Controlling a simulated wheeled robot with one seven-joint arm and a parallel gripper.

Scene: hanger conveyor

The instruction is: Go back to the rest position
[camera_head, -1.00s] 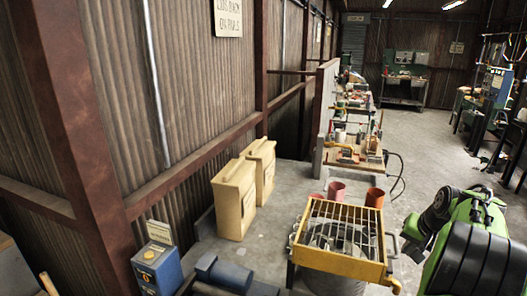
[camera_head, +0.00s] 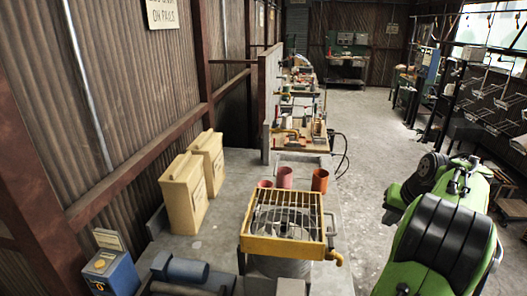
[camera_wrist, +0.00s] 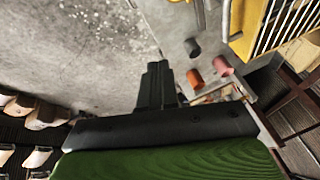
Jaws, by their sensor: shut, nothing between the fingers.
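My gripper (camera_wrist: 158,85) shows in the wrist view with its two dark fingers together and nothing between them. Bare grey concrete floor lies beyond the fingertips. In the head view my green and black arm is folded at the lower right, and the gripper itself is hidden there. No hanger is held.
A yellow-framed grate (camera_head: 285,222) stands on a drum at the centre, apart from my arm. Red and orange pots (camera_head: 320,180) sit behind it. Two tan boxes (camera_head: 184,192) stand left. A rack (camera_head: 490,85) stands at the far right. The grey floor (camera_head: 375,125) ahead is clear.

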